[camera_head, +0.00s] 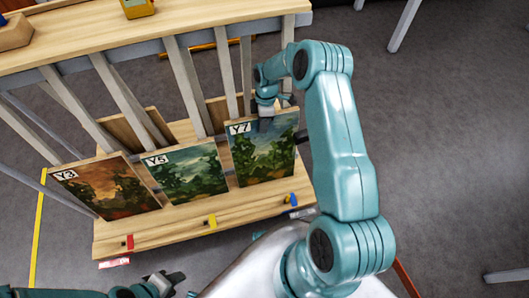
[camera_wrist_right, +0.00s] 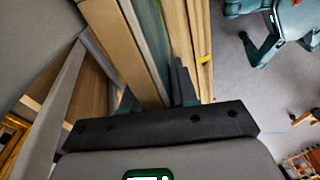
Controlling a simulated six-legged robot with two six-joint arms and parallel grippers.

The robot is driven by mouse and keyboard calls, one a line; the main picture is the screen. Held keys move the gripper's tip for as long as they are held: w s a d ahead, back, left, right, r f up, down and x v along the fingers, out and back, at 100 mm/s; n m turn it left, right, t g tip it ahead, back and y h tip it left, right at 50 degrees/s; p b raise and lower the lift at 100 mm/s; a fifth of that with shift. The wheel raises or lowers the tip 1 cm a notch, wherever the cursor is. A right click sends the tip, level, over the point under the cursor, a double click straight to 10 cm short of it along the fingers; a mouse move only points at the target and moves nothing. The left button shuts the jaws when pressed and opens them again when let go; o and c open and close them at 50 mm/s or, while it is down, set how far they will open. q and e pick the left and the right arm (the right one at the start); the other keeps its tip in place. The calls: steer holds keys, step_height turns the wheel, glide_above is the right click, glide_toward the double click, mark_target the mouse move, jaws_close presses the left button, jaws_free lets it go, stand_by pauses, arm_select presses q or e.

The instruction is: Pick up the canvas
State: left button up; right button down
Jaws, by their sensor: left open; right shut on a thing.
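Three painted canvases lean in a row on the wooden rack's lower shelf (camera_head: 170,228). The Y3 canvas (camera_head: 112,190) is reddish, the Y5 canvas (camera_head: 187,178) is green, and the Y7 canvas (camera_head: 262,156) is green with a pale sky. My right gripper (camera_head: 266,108) is at the top edge of the Y7 canvas and shut on it. In the right wrist view, its two dark fingers (camera_wrist_right: 156,94) stand on either side of the canvas edge (camera_wrist_right: 155,40). My left gripper (camera_head: 170,284) is open and empty at the bottom, in front of the shelf.
Grey slats (camera_head: 188,85) rise behind the canvases to a wooden top board (camera_head: 150,35). A yellow object (camera_head: 137,8) and a wooden block (camera_head: 14,33) sit on it. Red (camera_head: 130,241), yellow (camera_head: 212,221) and blue (camera_head: 291,199) tabs mark the shelf's front.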

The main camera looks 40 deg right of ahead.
steer(key=shift+w+d+r, duration=0.25)
stand_by(0.3)
steer(key=shift+r, duration=1.65)
steer(key=s+a, duration=0.3)
steer(key=a, duration=1.5)
step_height(320, 180, up, 5)
steer(key=s+a+p, duration=0.2)
steer(key=p, duration=0.1)
steer(key=shift+s+r, duration=0.15)
steer(key=shift+s, duration=0.05)
steer(key=shift+a, duration=0.1)
